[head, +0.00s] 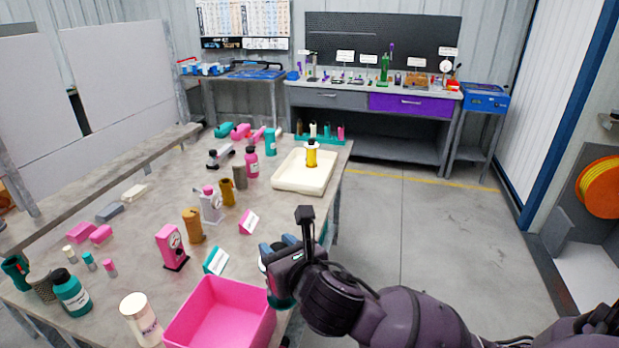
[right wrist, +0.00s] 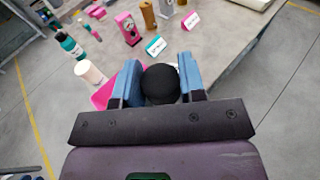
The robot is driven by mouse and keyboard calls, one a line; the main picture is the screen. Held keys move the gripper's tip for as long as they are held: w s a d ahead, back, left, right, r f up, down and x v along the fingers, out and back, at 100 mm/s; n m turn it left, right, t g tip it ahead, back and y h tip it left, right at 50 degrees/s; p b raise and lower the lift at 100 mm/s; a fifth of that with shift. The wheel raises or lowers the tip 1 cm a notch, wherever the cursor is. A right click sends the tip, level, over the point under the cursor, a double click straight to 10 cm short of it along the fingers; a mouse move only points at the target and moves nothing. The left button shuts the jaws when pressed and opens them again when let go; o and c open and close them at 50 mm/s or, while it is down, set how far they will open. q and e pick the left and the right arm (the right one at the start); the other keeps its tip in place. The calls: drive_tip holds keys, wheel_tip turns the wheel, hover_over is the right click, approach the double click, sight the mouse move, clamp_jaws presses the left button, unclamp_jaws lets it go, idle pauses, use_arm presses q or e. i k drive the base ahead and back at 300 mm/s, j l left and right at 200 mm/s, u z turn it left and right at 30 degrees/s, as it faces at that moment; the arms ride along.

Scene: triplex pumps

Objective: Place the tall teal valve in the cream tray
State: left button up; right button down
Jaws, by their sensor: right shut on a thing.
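My right gripper (head: 275,262) is beside the table's right edge, above and right of the pink bin. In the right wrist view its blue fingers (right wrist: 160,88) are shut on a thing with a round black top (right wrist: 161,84). In the head view, a teal lower part (head: 282,301) shows below the fingers; I take this as the tall teal valve, mostly hidden by the gripper. The cream tray (head: 287,184) lies farther along the table, apart from the gripper. A yellow black-topped piece (head: 311,157) stands in it. My left gripper is not in view.
The pink bin (head: 220,316) stands at the near table edge. A teal sign (head: 215,261), a pink sign (head: 249,222), a pink gauge box (head: 171,247) and brown cylinders (head: 193,226) stand on the table. The tray's front half is clear. Open floor (head: 400,230) lies to the right.

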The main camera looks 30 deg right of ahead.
sight(302, 182)
drive_tip(key=k+u, duration=0.1)
drive_tip(key=u, duration=0.3)
drive_tip(key=k+u, duration=0.1)
drive_tip(key=u, duration=0.35)
drive_tip(key=l+u, duration=0.4)
drive_tip(key=k+l, duration=0.1)
drive_tip(key=l, duration=2.35)
drive_tip(key=k+l, duration=0.15)
drive_tip(key=l, duration=1.05)
